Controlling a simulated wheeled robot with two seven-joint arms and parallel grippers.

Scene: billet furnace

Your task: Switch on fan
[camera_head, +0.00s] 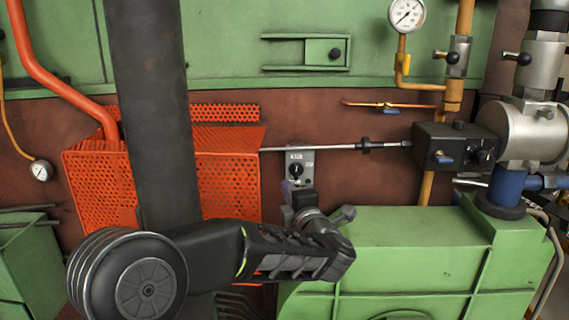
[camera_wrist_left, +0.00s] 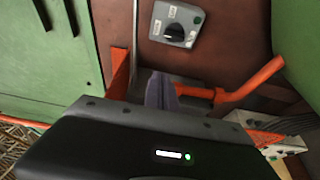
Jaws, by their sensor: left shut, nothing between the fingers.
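The fan switch looks to be the small grey box (camera_head: 307,159) on the brown wall, with a black rotary knob (camera_head: 295,170) and a label too small to read. In the left wrist view the grey box (camera_wrist_left: 160,33) shows a dark round knob (camera_wrist_left: 173,31), small white labels and a green spot. My left gripper (camera_head: 287,187) is just below the knob in the head view, shut and empty. Its closed fingers (camera_wrist_left: 160,88) point toward the box in the wrist view; I cannot tell whether they touch it. My right gripper is not in view. No fan is clearly visible.
An orange perforated guard (camera_head: 228,185) stands left of the box. A green housing (camera_head: 420,250) lies below right. Bare brown wall is right of the box.

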